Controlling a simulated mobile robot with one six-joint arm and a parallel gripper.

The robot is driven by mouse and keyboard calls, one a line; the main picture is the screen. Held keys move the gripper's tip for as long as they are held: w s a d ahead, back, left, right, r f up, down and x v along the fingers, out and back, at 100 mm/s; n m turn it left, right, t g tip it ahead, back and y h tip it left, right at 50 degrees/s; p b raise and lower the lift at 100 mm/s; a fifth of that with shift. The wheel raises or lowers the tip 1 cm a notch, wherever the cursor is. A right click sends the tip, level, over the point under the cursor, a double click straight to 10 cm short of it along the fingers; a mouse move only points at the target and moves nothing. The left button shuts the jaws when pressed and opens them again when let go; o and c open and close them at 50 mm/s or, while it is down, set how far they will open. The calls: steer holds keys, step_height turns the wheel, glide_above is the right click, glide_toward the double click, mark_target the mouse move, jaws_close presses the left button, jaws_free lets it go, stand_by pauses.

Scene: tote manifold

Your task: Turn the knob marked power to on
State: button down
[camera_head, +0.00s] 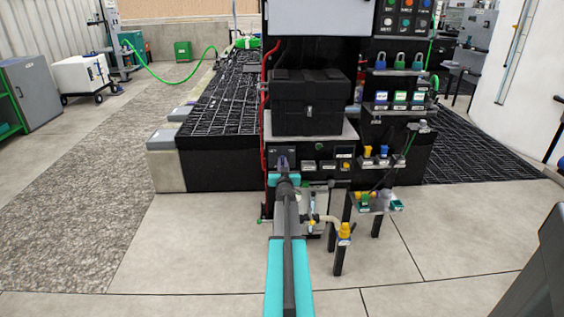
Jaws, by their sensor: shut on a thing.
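My arm reaches forward from the bottom centre to the dark control panel (318,153) under the shelf. My gripper (282,163) is at the left part of this panel, shut on a knob there. The gripper and wrist cover the knob, so its pointer and its on or off position cannot be seen. The word power cannot be read at this size. To the right, the same panel has several small white labels and a yellow knob (346,166), which is apart from my gripper.
A black case (308,104) sits on the shelf (325,133) above the panel. A red hose (264,110) runs down the station's left edge. Right are shelves with padlocks (399,61) and a low tray (375,203). A yellow-topped post (344,233) stands in front.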

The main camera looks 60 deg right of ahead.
steer(key=shift+s+d+m+p, duration=0.15)
steer(key=shift+m+p, duration=0.7)
steer(key=shift+m, duration=1.35)
steer(key=shift+s+d+m+p, duration=0.15)
steer(key=shift+m+p, duration=0.65)
steer(key=shift+m, duration=1.4)
steer(key=c, duration=1.8)
jaws_free()
steer(key=shift+a, duration=0.1)
steer(key=shift+a, duration=0.15)
steer(key=v, duration=1.3)
steer(key=shift+s+a+b, duration=0.2)
steer(key=shift+a+b, duration=0.05)
steer(key=shift+b, duration=0.15)
steer(key=shift+w, duration=0.1)
